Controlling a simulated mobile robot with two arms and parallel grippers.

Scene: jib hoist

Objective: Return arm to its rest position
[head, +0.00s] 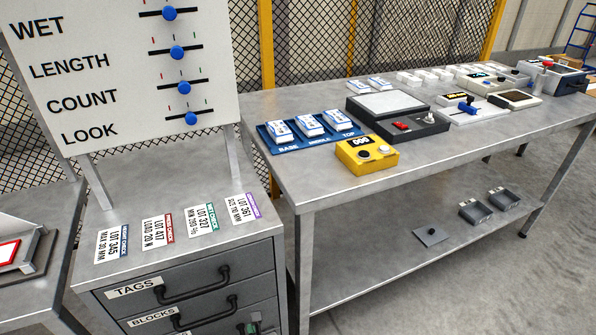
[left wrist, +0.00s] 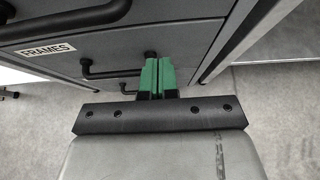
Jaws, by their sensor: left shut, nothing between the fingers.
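The rest of my left arm is out of the head view. My right gripper is not in view.
Lot cards (head: 242,208) lie on the cabinet top below a board with blue sliders (head: 177,52). The steel bench (head: 290,175) on the right carries a blue tray (head: 290,148), a yellow counter box (head: 366,154) and other devices. Drawer handles (head: 195,287) stick out.

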